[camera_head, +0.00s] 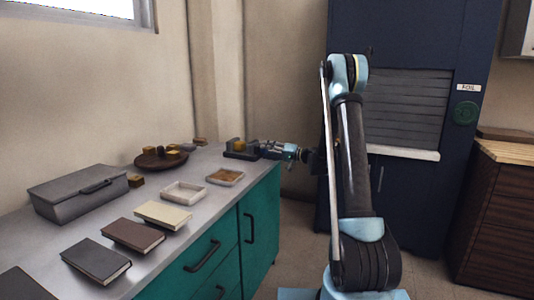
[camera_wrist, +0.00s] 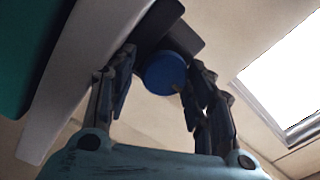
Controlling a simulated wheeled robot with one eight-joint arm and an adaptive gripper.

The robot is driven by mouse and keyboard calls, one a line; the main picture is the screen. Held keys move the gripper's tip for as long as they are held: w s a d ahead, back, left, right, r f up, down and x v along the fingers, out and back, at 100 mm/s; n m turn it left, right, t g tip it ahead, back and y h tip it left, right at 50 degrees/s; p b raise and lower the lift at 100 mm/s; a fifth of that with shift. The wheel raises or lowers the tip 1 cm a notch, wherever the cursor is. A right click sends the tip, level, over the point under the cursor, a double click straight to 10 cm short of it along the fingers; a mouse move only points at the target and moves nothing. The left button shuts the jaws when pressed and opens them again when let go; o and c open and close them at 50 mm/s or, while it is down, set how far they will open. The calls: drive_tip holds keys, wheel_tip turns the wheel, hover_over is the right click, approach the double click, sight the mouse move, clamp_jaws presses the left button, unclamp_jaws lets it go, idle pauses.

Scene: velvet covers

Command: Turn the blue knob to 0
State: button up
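The blue knob (camera_wrist: 165,72) shows in the wrist view as a round blue face on a dark mount (camera_wrist: 185,35). My gripper (camera_wrist: 158,80) is open, with one finger to each side of the knob; I cannot tell whether either finger touches it. No scale or 0 mark is readable. In the head view my gripper (camera_head: 268,150) reaches from the right to the far end of the counter, beside a dark fixture (camera_head: 240,155) with a yellow block (camera_head: 238,144) at it. The knob cannot be made out in that view.
The grey counter (camera_head: 205,205) stands on teal cabinets (camera_head: 262,215). On it are a grey case (camera_head: 78,192), a round brown tray (camera_head: 150,163), two shallow dishes (camera_head: 184,192) and several books (camera_head: 132,234). A dark blue cabinet (camera_head: 410,200) stands behind my arm.

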idle(0.3)
drive_tip(key=v, duration=1.2)
drive_tip(key=shift+r, duration=0.1)
drive_tip(key=s+r+g+h, duration=0.25)
drive_tip(key=s+h, duration=0.55)
drive_tip(key=s, duration=1.6)
drive_tip(key=s+d+f+h, duration=0.3)
drive_tip(key=s+d, duration=0.2)
drive_tip(key=s, duration=0.3)
drive_tip(key=s+d+f+m+g+h, duration=0.1)
drive_tip(key=s+d+f+h, duration=0.2)
drive_tip(key=s, duration=0.5)
drive_tip(key=s+d+f+h, duration=0.3)
drive_tip(key=s+d+f, duration=0.2)
drive_tip(key=s+d, duration=0.2)
drive_tip(key=shift+s+f, duration=0.15)
drive_tip(key=shift+s, duration=0.75)
